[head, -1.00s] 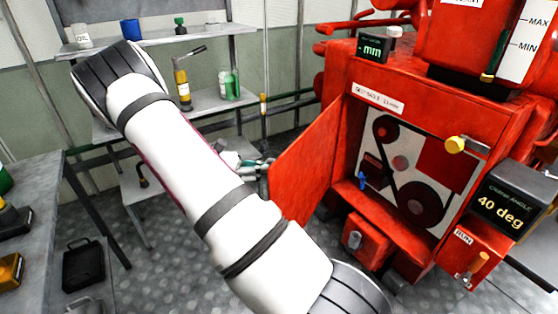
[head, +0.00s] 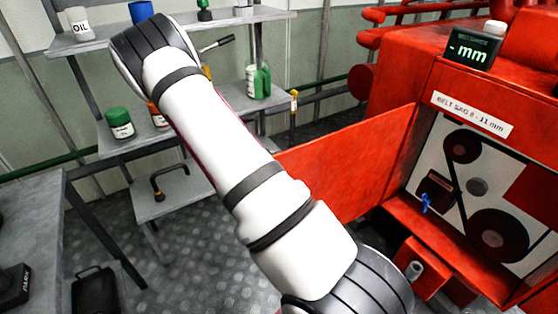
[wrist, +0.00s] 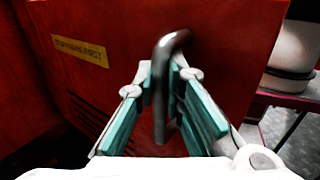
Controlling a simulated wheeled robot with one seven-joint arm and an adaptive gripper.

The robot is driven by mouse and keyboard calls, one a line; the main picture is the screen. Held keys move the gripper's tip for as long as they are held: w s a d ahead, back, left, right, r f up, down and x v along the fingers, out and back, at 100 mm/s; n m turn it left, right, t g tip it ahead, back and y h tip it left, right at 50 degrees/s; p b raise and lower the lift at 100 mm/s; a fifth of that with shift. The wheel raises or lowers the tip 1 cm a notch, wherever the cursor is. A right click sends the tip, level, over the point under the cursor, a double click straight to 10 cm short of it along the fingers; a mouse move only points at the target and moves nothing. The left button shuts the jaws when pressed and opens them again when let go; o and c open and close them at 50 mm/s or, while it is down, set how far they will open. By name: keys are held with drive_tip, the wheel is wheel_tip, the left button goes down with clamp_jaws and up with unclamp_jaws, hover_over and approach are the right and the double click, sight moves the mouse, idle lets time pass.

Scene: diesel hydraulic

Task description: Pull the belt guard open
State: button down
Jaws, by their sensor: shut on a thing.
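The belt guard (head: 345,165) is a red hinged panel on the left side of the red machine. It stands swung out, and the belt and pulleys (head: 485,195) behind it are exposed. In the wrist view the guard (wrist: 220,60) fills most of the picture, with a yellow label and dark slots. A grey bent handle (wrist: 161,90) stands out from it. My gripper (wrist: 165,85) is shut on this handle, with its teal pads on either side. In the head view my arm hides the gripper and the handle.
Shelves (head: 190,120) with bottles and jars stand behind and left of my arm. A grey table (head: 30,215) is at the left. A black case (head: 95,290) is on the floor beside it.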

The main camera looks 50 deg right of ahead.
drive_tip(key=shift+w, duration=0.15)
drive_tip(key=c, duration=1.7)
unclamp_jaws()
drive_tip(key=shift+o, duration=0.2)
drive_tip(key=v, duration=1.2)
